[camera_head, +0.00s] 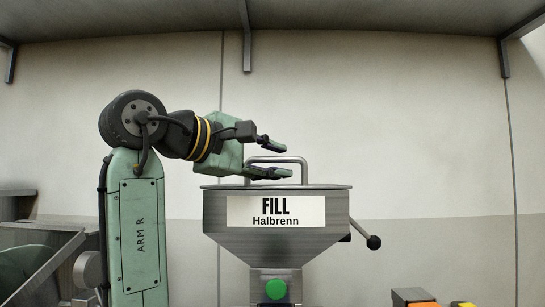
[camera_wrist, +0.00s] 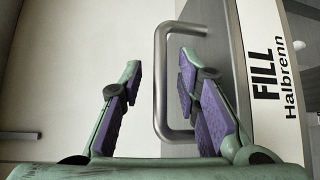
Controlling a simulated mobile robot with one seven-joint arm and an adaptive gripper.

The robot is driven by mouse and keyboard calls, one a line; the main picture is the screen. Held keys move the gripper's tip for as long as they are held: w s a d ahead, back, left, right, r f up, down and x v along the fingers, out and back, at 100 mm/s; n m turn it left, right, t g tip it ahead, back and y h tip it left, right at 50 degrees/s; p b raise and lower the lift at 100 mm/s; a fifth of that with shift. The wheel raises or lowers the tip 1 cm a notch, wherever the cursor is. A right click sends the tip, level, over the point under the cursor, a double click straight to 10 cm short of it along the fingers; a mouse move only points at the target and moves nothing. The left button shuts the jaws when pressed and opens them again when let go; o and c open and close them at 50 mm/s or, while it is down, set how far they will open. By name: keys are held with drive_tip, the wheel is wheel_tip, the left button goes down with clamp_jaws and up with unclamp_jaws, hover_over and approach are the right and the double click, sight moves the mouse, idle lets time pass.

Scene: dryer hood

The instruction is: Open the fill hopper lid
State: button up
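The fill hopper (camera_head: 275,240) is a grey metal funnel with a "FILL Halbrenn" label, also visible in the wrist view (camera_wrist: 285,90). Its flat lid (camera_head: 335,187) lies level and shut on top. A bent metal bar handle (camera_head: 280,158) rises from the lid. My gripper (camera_head: 287,161) is open at the handle, one finger above the bar and the other below it, over the lid. In the wrist view, the handle bar (camera_wrist: 160,80) shows between the spread fingertips of my gripper (camera_wrist: 158,74), with gaps on both sides. How deep the bar sits between the fingers is unclear.
A lever with a black ball knob (camera_head: 373,242) sticks out at the hopper's right. A green button (camera_head: 275,289) is on the column below. Orange and yellow parts (camera_head: 415,298) stand at lower right. A metal frame overhangs the top. The wall side above the lid is clear.

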drive_tip(key=shift+c, duration=0.2)
clamp_jaws()
idle(0.7)
